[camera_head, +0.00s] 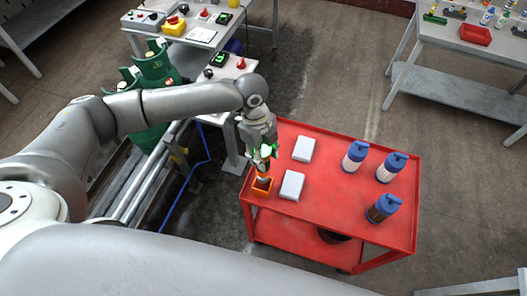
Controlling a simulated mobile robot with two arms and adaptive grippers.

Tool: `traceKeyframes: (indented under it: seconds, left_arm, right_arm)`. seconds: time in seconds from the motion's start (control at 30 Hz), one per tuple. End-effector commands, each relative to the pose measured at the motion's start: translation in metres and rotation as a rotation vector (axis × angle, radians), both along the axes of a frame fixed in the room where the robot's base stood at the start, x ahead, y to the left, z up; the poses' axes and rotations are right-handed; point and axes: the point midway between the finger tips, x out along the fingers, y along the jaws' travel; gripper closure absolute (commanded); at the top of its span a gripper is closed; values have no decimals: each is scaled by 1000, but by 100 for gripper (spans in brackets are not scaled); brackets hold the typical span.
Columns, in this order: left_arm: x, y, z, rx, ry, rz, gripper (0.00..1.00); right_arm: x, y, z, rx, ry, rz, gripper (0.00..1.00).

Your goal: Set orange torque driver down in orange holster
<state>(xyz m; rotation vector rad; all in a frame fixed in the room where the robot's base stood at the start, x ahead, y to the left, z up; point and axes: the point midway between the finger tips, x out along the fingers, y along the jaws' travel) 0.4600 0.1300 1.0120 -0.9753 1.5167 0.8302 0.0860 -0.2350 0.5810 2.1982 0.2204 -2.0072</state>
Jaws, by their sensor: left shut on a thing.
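The orange holster (261,187) is a small open square box near the left edge of the red cart top. My left gripper (264,155) points down just above it and is shut on the orange torque driver (264,167). The driver is mostly hidden by the fingers; its lower part is over or in the holster's opening, and I cannot tell how deep it sits. My right gripper is not in view; only a grey part of my own body shows along the bottom.
The red cart (335,175) also carries two white boxes, one behind (304,149) and one in front (292,185). Several blue-capped bottles (355,156) stand at its right. Green gas cylinders (152,75) stand behind my left arm. The middle of the cart is clear.

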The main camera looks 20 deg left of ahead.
Motion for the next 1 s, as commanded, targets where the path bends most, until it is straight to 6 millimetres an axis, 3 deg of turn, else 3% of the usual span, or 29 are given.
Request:
traceKeyframes:
  seconds: [1.0]
  left_arm:
    - [1,0,1,-1,-3,-1,100]
  right_arm:
    - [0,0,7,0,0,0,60]
